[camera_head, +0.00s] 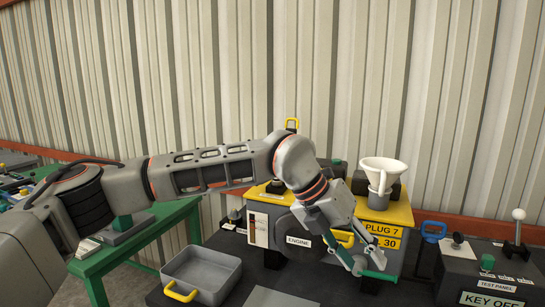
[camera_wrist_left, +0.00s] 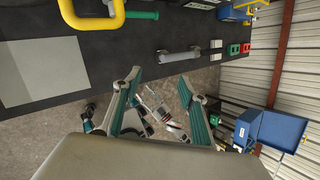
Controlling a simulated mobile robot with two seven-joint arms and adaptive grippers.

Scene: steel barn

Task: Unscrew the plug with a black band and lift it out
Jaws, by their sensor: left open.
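I cannot make out a plug with a black band in either view; my arm covers part of the block. My left gripper (camera_head: 367,263) hangs in front of the block's lower right front, fingers pointing down and to the right. In the left wrist view its teal-lined fingers (camera_wrist_left: 160,100) are spread apart with nothing held between them. My right gripper is in neither view.
A white funnel (camera_head: 384,168) stands on the block's top. A grey tray (camera_head: 218,268) with a yellow handle sits at the front left. A test panel (camera_head: 490,275) with a lever stands at right. A green table (camera_head: 130,245) is at left. In the wrist view, a blue bin (camera_wrist_left: 280,130) shows.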

